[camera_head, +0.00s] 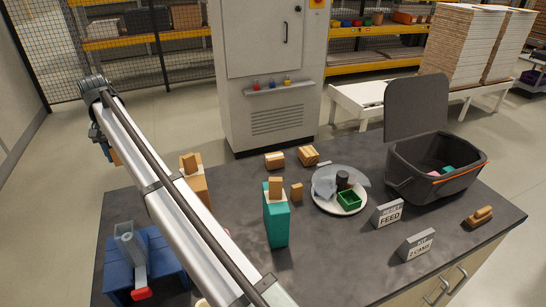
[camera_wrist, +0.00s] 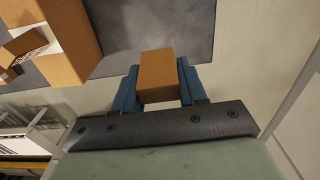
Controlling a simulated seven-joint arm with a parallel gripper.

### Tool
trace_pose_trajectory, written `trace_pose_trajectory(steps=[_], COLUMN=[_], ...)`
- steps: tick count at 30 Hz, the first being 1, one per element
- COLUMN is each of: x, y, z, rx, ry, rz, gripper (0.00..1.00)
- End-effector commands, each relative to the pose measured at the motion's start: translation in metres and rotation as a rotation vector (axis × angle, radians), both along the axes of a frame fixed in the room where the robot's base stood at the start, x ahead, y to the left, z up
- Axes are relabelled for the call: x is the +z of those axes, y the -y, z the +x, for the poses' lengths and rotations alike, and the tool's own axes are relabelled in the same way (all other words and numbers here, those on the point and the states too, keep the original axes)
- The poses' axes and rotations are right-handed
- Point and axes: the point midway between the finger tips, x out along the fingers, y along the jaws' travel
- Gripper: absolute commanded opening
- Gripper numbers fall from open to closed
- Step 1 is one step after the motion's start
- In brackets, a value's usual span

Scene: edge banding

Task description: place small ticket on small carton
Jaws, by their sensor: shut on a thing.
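My gripper (camera_wrist: 157,82) is shut on a small plain brown block (camera_wrist: 157,68), perhaps the small ticket, between two blue fingers. In the head view, my arm largely hides the gripper at the left; a bit of the brown block (camera_head: 116,158) shows there, off the table's left side. A brown carton (camera_head: 197,184) with a white band stands left of centre, partly behind my arm, with a small brown block (camera_head: 190,163) on top. In the wrist view this carton (camera_wrist: 70,35) is at upper left, apart from the held block. I cannot tell which carton is the small one.
A teal box (camera_head: 277,226) with a brown block on top stands mid-table. A loose block (camera_head: 297,192) and two small boxes (camera_head: 275,160) (camera_head: 308,155) lie behind. A plate (camera_head: 325,202), sign blocks (camera_head: 387,213), a dark bin (camera_head: 440,180) and a blue holder (camera_head: 150,265) occupy the table.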

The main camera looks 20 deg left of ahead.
Motion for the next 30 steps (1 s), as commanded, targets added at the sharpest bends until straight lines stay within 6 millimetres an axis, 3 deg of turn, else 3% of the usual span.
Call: trace_pose_trajectory(steps=[2, 8, 14, 23, 30], x=[0.015, 0.012, 0.012, 0.012, 0.012], y=[-0.001, 0.019, 0.048, 0.121, 0.192], z=[0.000, 0.038, 0.090, 0.195, 0.274], rx=[0.000, -0.005, -0.009, -0.016, -0.019], ry=[0.001, 0.000, 0.000, 0.000, 0.000], rz=[0.001, 0.000, 0.000, 0.000, 0.000], gripper=[0.13, 0.13, 0.13, 0.13, 0.13])
